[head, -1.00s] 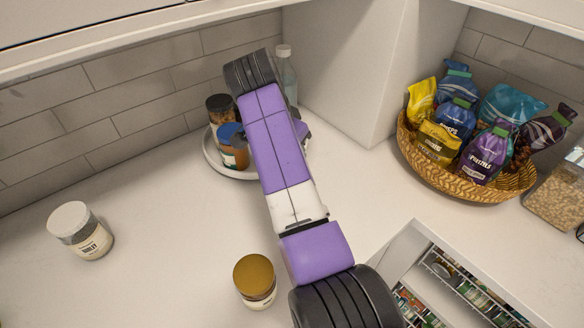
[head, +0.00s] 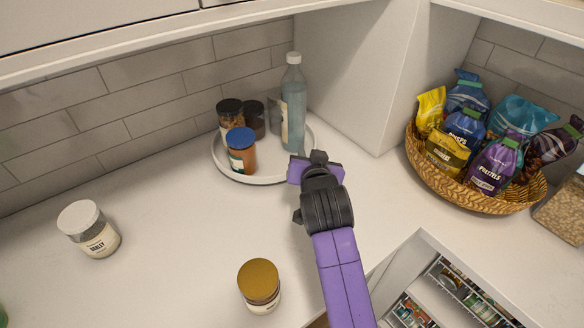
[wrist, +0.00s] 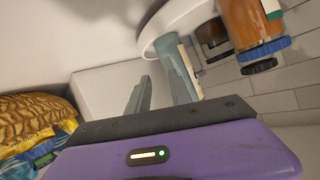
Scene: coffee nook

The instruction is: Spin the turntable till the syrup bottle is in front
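The turntable (head: 222,166) is a round white tray on the counter near the back wall. The syrup bottle (head: 293,108), tall, pale blue and clear with a light cap, stands upright at its back right. A blue-lidded orange jar (head: 242,152) stands at the front left of the tray, with two dark-lidded jars (head: 231,117) behind it. My gripper (head: 317,157) is at the tray's right front edge; contact cannot be told. In the wrist view its two grey fingers (wrist: 160,90) are apart with nothing held between them, and the turntable (wrist: 172,18) shows beyond.
A white-lidded jar (head: 90,230) stands at the left, a gold-lidded jar (head: 260,287) at the near middle. A wicker basket (head: 455,193) of snack bags is at the right. A white cabinet side (head: 358,75) rises right of the turntable.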

